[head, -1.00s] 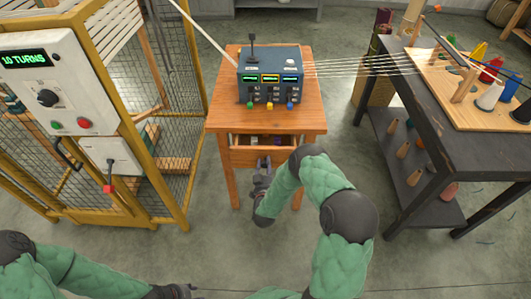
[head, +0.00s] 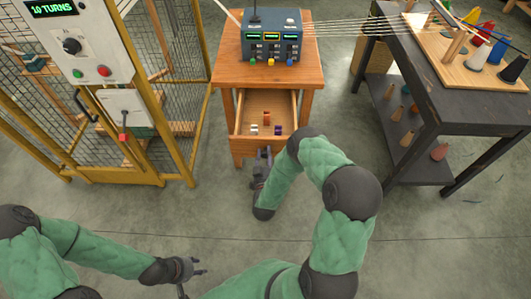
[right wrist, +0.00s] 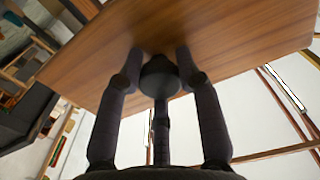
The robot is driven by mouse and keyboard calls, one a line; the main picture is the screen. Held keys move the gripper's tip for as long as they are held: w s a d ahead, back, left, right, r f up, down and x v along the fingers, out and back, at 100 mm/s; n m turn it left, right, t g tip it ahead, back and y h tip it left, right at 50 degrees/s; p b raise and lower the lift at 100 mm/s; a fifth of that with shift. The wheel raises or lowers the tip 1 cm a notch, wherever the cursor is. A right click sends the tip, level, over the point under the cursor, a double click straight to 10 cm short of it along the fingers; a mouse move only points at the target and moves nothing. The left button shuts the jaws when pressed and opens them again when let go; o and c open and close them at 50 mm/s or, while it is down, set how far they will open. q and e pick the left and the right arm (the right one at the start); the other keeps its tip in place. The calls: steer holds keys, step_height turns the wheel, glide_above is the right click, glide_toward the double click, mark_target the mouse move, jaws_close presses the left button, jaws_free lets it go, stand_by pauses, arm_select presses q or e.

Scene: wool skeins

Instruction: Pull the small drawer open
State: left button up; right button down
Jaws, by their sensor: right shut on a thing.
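The small drawer (head: 247,147) of the wooden table (head: 225,72) is pulled well out, and small coloured items lie inside it. My right gripper (head: 264,153) is at the drawer's front.
A blue control box (head: 271,38) stands on the table, with threads running right to a board (head: 455,62) of coloured cones on a dark bench (head: 440,100). A yellow-framed cage (head: 155,140) stands left. The floor before the drawer is clear.

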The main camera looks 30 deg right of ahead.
steer(key=shift+s+a+f, duration=0.1)
steer(key=shift+s, duration=0.1)
steer(key=c, duration=0.8)
jaws_free()
steer(key=v, duration=1.2)
